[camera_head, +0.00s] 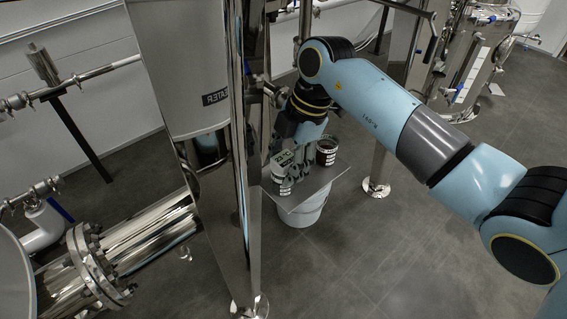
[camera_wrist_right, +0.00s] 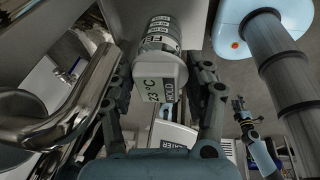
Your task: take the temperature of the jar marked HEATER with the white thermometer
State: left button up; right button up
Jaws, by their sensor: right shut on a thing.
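My right gripper (camera_head: 291,172) is low over a small grey tabletop, shut on the white thermometer (camera_head: 284,157). In the right wrist view my right gripper (camera_wrist_right: 163,100) has the thermometer (camera_wrist_right: 160,82) between its fingers, its display seeming to read about 22 °C. A jar with white lettered bands (camera_wrist_right: 158,38) shows just beyond it; I cannot tell whether they touch. A dark jar with a white label (camera_head: 326,152) stands behind right on the tabletop. Another labelled jar (camera_head: 281,178) is partly hidden by the fingers. Neither jar's marking is legible. What seems my left gripper (camera_wrist_right: 240,104) is small and unclear.
The tabletop (camera_head: 312,196) rests on a white bucket-like base (camera_head: 304,214). A tall tank (camera_head: 185,70) with a partly hidden, reversed-looking sign (camera_head: 216,97) and a shiny steel leg (camera_head: 240,200) stand close left. Steel pipes fill the lower left. Floor at lower right is clear.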

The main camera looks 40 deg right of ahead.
aim_at(277, 158)
notch_tip(277, 158, up, 6)
jog(key=shift+w+f, duration=0.1)
jog(key=shift+f, duration=0.05)
jog(key=s+b, duration=0.1)
jog(key=s, duration=1.7)
notch_tip(277, 158, up, 7)
jog(key=s+p, duration=0.1)
jog(key=p, duration=0.6)
jog(key=shift+s+d+p, duration=0.25)
jog(key=shift+s+p, duration=0.05)
jog(key=shift+s, duration=0.1)
